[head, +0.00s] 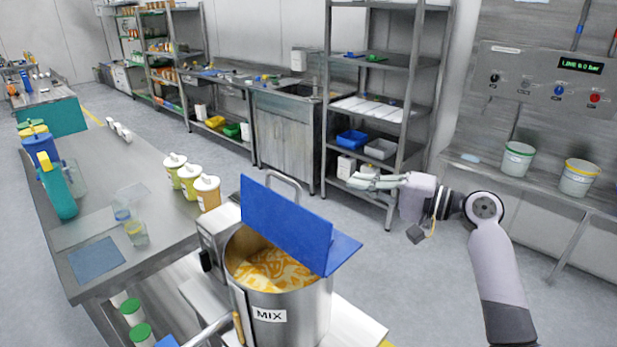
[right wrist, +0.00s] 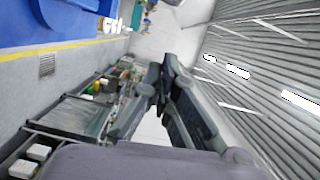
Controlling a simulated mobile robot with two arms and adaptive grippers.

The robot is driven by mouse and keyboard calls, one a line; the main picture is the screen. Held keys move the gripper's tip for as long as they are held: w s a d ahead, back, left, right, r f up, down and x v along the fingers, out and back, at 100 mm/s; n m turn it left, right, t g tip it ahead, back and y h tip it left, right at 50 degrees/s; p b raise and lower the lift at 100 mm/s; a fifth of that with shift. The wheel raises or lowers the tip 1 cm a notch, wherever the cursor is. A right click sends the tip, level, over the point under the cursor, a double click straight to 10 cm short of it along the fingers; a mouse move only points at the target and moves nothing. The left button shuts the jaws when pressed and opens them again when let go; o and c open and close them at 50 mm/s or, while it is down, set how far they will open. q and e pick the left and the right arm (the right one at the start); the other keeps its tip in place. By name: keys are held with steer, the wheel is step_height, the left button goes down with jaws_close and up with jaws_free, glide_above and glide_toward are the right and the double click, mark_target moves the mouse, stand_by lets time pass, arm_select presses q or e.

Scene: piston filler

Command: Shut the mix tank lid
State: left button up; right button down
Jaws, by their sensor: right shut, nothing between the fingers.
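The steel mix tank (head: 278,318), labelled MIX, stands at the front centre of the head view, with an orange and cream swirled mixture (head: 268,270) in it. Its blue lid (head: 285,222) is open. One panel is tilted up over the tank's far side, and another blue part (head: 340,252) sticks out to the right. My right gripper (head: 365,183) is shut and empty, in the air right of the lid and apart from it. Its fingers also show in the right wrist view (right wrist: 158,85). My left gripper is not in view.
A metal shelf rack (head: 410,110) stands behind my right gripper. Two buckets (head: 517,160) sit on a counter at right. The floor between is clear.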

steer(key=w+a+p, duration=0.2)
steer(key=a+p, duration=0.4)
steer(key=a, duration=0.5)
steer(key=shift+w+a+r, duration=0.15)
steer(key=shift+w+r, duration=0.05)
steer(key=shift+r, duration=0.1)
